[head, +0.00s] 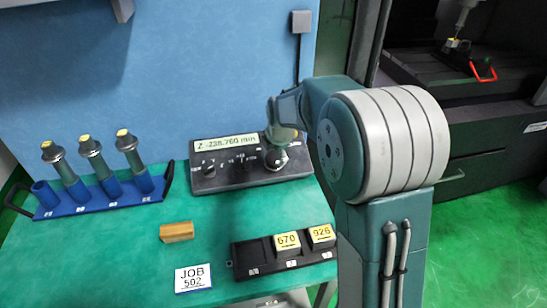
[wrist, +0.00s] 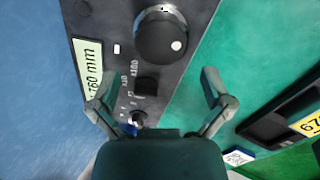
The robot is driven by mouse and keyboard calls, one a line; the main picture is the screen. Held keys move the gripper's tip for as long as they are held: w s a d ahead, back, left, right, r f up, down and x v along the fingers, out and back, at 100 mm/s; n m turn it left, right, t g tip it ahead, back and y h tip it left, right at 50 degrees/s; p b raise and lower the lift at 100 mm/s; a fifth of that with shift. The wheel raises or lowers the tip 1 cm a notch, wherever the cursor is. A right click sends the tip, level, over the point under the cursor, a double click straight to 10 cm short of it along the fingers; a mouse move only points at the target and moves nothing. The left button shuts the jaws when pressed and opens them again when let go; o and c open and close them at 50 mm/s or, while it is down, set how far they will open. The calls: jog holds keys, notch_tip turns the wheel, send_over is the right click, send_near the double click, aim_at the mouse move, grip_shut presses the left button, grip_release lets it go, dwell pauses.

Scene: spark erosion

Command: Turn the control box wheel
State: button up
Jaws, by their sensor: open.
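The dark control box (head: 225,178) lies on the green table against the blue wall, with a lit display reading a Z value in mm. Its round black wheel (wrist: 160,40) has a pale dot and shows at the top of the wrist view. In the head view the wheel (head: 276,158) is partly covered by my arm. My gripper (wrist: 157,78) is open and empty over the box. Its fingertips lie short of the wheel in the wrist view, with smaller knobs (wrist: 145,86) between the fingers. I cannot tell the height of the tips above the box.
A blue rack (head: 105,200) with several tool holders stands left. A tan block (head: 177,232), a JOB 502 card (head: 193,278) and a black tray (head: 245,258) with numbered blocks lie in front. A machine (head: 470,110) stands at right. Table between rack and tan block is clear.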

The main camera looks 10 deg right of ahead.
aim_at(274, 157)
jog(key=v, duration=0.6)
jog(key=shift+r, duration=0.25)
jog(key=shift+s, duration=0.1)
jog(key=w+f+m+g, duration=0.1)
jog(key=f+m, duration=0.2)
jog(key=m, duration=0.7)
jog(key=w+f+m+g+y, duration=0.1)
jog(key=f+m, duration=0.3)
jog(key=m, duration=0.6)
jog(key=w+f+m+g, duration=0.1)
jog(key=f+m, duration=0.3)
jog(key=m, duration=0.6)
jog(key=shift+w+m, duration=0.3)
jog(key=shift+w, duration=0.55)
jog(key=c, duration=1)
